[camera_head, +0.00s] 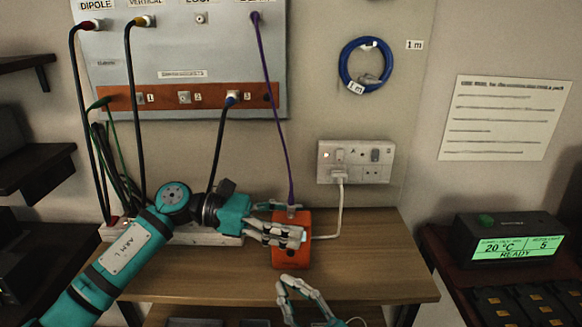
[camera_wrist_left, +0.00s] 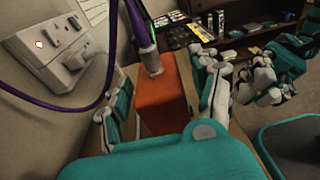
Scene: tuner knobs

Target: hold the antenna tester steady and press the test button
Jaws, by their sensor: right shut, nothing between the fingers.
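The orange antenna tester (camera_head: 284,256) stands upright on the wooden shelf, with a purple cable plugged into its top. It also shows in the left wrist view (camera_wrist_left: 160,98). My left gripper (camera_head: 280,224) has its fingers on opposite sides of the tester's upper part; I cannot tell whether both touch it. Its fingers also flank the tester in the left wrist view. My right gripper (camera_head: 300,287) is shut and empty in front of the tester, near the shelf's front edge, apart from it. I cannot make out the test button.
A purple cable (camera_head: 272,110) runs up to the wall panel (camera_head: 220,55). A white plug and cord hang from the wall socket (camera_head: 356,162) behind the tester. The shelf (camera_head: 385,265) is clear to the right.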

